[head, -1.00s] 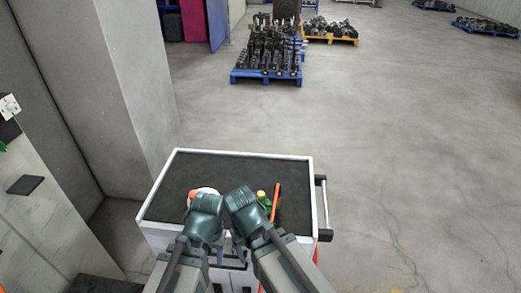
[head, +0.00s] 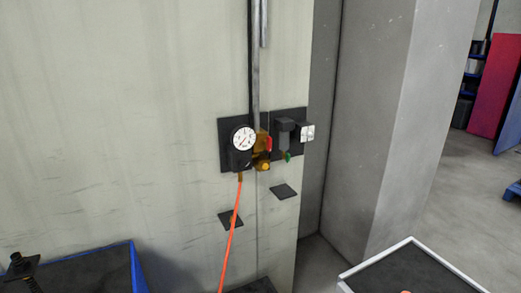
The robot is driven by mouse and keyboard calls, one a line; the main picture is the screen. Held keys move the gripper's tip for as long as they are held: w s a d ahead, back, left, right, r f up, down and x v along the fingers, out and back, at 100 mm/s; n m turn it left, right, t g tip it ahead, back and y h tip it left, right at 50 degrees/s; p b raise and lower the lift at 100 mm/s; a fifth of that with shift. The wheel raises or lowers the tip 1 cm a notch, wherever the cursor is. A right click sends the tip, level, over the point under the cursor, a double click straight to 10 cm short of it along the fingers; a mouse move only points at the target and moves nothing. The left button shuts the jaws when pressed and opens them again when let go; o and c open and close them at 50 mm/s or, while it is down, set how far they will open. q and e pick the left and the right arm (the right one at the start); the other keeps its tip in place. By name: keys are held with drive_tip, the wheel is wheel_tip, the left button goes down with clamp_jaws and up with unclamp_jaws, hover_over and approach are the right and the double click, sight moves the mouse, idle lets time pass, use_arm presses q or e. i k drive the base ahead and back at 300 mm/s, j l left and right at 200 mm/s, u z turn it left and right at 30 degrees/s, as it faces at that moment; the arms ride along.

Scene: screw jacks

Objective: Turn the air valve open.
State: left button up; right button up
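The air valve (head: 260,148) is on the wall panel in the head view, a brass-coloured body with a small red handle (head: 268,144) at its right side. The handle looks roughly upright, along the vertical pipe. A round white pressure gauge (head: 243,138) sits just left of it, on a black plate. An orange hose (head: 231,235) hangs from below the gauge.
A grey pipe (head: 256,60) runs up the wall above the valve. A dark filter unit (head: 285,132) is to its right. Small black shelves (head: 283,191) jut out below. A white-rimmed cart (head: 411,241) stands lower right, and a blue-edged bin (head: 136,266) lower left.

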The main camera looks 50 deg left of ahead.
sight(268, 141)
drive_tip(key=i+u, duration=0.1)
drive_tip(key=u, duration=0.3)
drive_tip(key=i+j+u, duration=0.1)
drive_tip(key=u, duration=0.95)
drive_tip(key=k+j+u, duration=0.1)
drive_tip(key=u, duration=0.15)
drive_tip(key=i+l+z, duration=0.4)
drive_tip(key=l, duration=0.2)
drive_tip(key=k, duration=0.05)
